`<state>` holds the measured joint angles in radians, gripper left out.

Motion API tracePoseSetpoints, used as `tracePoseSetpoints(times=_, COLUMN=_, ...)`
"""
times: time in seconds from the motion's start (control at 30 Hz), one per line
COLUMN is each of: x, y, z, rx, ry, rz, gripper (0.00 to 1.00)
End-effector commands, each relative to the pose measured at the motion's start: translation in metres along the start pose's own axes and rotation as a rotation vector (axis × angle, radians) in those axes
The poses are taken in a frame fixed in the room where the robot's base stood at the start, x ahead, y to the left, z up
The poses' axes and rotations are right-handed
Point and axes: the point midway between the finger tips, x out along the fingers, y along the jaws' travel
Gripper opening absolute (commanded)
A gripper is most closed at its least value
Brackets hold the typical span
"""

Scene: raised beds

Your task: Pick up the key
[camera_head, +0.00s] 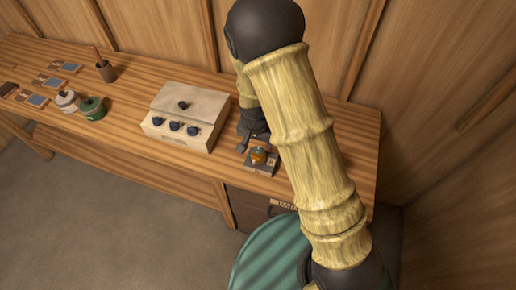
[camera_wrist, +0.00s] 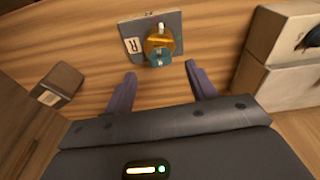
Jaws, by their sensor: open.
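A small grey plate (camera_head: 262,163) lies on the wooden bench, right of the beige control box. A rounded orange-and-teal piece (camera_head: 259,155) sits on it. In the wrist view the plate (camera_wrist: 121,28) shows a pale tag, and the orange piece (camera_wrist: 158,41) has a teal part with a light mark at its lower end. This piece may be the key; its shape is not clear enough to be sure. My gripper (camera_wrist: 160,70) is open and empty, its two fingers apart just short of the piece. In the head view my gripper (camera_head: 250,144) is beside the plate, partly hidden by my arm.
The beige control box (camera_head: 186,115) with dark knobs stands close left of my gripper. Green (camera_head: 92,108) and pale (camera_head: 67,101) lidded pots and a brown cup (camera_head: 107,71) stand further left. A small brown block (camera_wrist: 58,84) shows in the wrist view. A wooden wall backs the bench.

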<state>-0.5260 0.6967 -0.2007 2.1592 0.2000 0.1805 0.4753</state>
Motion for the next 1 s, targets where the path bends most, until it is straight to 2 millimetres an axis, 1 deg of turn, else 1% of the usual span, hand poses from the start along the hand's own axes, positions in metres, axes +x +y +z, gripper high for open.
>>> tracePoseSetpoints(times=0.17, x=0.001, y=0.001, z=0.0, rx=0.001, ry=-0.001, rz=0.001, gripper=0.56)
tracePoseSetpoints(times=0.27, x=0.006, y=0.001, z=0.0, rx=0.001, ry=-0.003, rz=0.003, gripper=0.56)
tracePoseSetpoints(times=0.47, x=0.025, y=0.0, z=0.0, rx=0.002, ry=-0.004, rz=0.003, gripper=0.56)
tracePoseSetpoints(times=0.6, x=0.042, y=0.0, z=0.0, rx=0.002, ry=-0.003, rz=0.003, gripper=0.56)
tracePoseSetpoints(times=0.7, x=0.049, y=0.0, z=0.0, rx=0.001, ry=-0.002, rz=0.002, gripper=0.56)
tracePoseSetpoints(times=1.0, x=0.052, y=-0.001, z=0.0, rx=0.0, ry=0.0, rz=0.0, gripper=0.56)
